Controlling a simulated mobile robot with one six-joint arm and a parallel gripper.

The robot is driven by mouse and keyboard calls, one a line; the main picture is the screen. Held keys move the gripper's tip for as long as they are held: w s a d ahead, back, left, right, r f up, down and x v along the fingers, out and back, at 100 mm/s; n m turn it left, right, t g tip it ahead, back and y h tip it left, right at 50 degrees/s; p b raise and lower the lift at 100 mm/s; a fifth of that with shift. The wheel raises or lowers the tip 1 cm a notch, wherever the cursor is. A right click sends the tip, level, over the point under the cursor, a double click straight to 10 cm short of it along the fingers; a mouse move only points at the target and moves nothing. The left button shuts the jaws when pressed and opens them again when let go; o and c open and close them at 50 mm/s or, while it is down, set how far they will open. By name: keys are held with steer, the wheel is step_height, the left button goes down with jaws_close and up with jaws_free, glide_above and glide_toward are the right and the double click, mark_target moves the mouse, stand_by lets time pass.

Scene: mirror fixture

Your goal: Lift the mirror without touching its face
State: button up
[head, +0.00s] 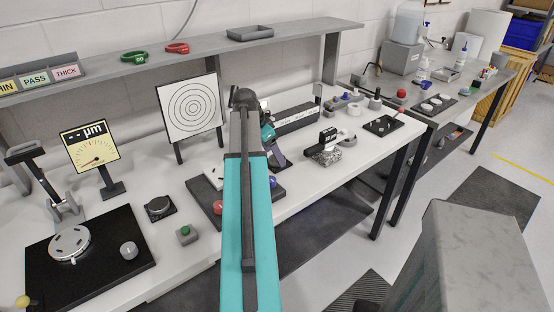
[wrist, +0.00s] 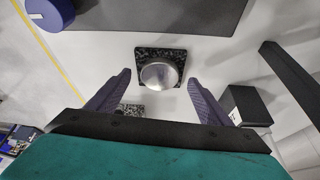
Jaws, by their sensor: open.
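A round, shiny silver disc (wrist: 159,76), which looks like the mirror, lies face up on a dark speckled square block (wrist: 145,54) in the wrist view. My gripper (wrist: 159,80) is open, with its two purple fingers apart, one on each side of the disc in the picture. I see no contact with it, and the height of the fingers above it is hard to judge. In the head view my gripper (head: 278,160) is partly hidden behind my arm, over the white bench (head: 170,255). I cannot make out the disc there.
A dark plate (wrist: 200,12) with a blue knob (wrist: 46,12) lies beyond the block. A dark box (wrist: 246,104) stands right of the fingers. Another speckled piece (wrist: 130,109) shows near the left finger. A gauge on a granite block (head: 325,155) stands to the right.

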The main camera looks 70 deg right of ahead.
steer(key=shift+x, duration=0.85)
steer(key=shift+r, duration=0.1)
steer(key=c, duration=1.2)
